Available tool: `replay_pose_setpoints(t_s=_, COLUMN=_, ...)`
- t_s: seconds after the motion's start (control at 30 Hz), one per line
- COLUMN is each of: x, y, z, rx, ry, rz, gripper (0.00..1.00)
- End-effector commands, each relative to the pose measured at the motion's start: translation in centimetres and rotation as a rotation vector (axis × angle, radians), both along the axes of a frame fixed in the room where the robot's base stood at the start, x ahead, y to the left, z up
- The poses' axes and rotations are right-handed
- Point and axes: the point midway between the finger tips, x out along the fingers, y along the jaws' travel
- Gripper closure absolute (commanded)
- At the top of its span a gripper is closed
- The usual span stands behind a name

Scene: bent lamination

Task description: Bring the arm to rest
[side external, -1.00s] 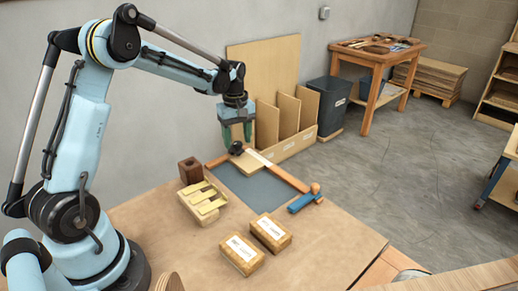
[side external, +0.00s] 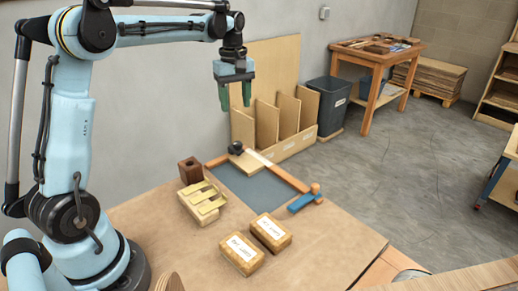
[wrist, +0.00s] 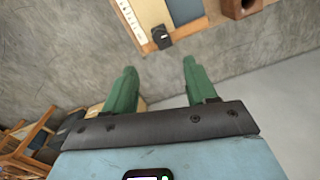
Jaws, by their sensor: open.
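My gripper (side external: 236,108) is raised above the back of the workbench, its two green fingers pointing down. The fingers are apart with nothing between them, and they show spread in the wrist view (wrist: 160,85). Below, a dark knob-like piece (side external: 236,147) sits on a light wooden strip (side external: 246,163) at the back corner of the grey mat (side external: 250,188). The gripper is well clear of these.
On the bench are a brown block with a hole (side external: 190,170), a yellowish slotted block (side external: 203,201), two labelled wooden blocks (side external: 271,231) (side external: 241,253) and a blue tool (side external: 304,200). A divided board rack (side external: 285,145) stands behind. Air around the gripper looks free.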

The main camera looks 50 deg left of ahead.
Motion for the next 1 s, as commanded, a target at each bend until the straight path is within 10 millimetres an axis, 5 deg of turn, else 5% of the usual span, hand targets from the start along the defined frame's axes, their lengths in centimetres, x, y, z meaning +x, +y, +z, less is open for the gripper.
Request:
replay_pose_setpoints(t_s=0.37, x=-0.9, y=-1.9, z=0.8, rx=0.018, ry=-0.047, rz=-0.11, gripper=0.44)
replay_pose_setpoints(t_s=0.67, x=-5.1, y=-8.0, z=2.2, rx=0.112, ry=-0.217, rz=-0.514, gripper=0.44)
replay_pose_setpoints(t_s=1.0, x=-10.9, y=-13.6, z=0.2, rx=0.266, ry=-0.403, rz=-0.974, gripper=0.44)
